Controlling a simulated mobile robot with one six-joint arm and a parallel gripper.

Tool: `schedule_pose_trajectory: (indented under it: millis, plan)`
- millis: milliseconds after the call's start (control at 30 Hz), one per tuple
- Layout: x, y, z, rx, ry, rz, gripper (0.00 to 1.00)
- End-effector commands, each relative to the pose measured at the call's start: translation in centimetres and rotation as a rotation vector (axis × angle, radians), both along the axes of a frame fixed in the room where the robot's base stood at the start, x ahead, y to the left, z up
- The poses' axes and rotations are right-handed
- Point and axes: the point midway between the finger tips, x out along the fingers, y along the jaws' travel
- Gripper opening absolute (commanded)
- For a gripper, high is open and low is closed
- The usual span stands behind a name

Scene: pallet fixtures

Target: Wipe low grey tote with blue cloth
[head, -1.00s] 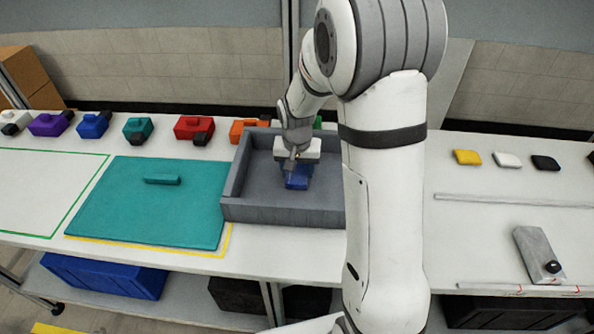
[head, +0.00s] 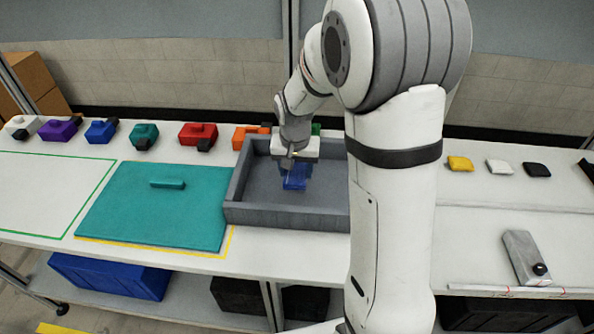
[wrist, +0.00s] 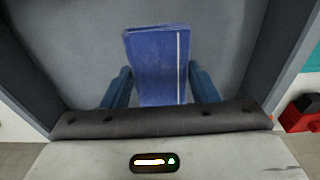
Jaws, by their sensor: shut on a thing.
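The low grey tote (head: 288,216) stands on the white bench, open at the top, and its right part is hidden behind my arm. My gripper (head: 292,176) reaches down inside it. The gripper is shut on the blue cloth (head: 294,184), which hangs below the fingers over the tote's floor. In the wrist view the blue cloth (wrist: 158,62), with a pale stripe, sits between the two fingers (wrist: 160,88), and the tote's grey floor (wrist: 75,35) lies around it. I cannot tell whether the cloth touches the floor.
A teal lid (head: 155,215) lies left of the tote in a yellow outline. Several coloured blocks, such as a red one (head: 197,134), line the back edge. Yellow (head: 460,163), white and black pads lie right of my arm. A grey box with a black knob (head: 525,257) lies front right.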

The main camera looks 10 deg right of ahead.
Motion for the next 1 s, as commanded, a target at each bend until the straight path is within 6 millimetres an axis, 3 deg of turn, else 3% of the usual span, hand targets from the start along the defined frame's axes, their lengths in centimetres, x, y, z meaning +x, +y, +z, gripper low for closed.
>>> schedule_pose_trajectory:
  millis: [100, 300, 1000]
  plan:
    - [0.0, 0.0, 1.4, 0.000, 0.000, -0.001, 0.29]
    - [0.0, 0.0, 2.2, 0.000, -0.001, -0.001, 0.29]
    - [0.0, -0.1, 2.1, 0.000, 0.000, -0.002, 0.29]
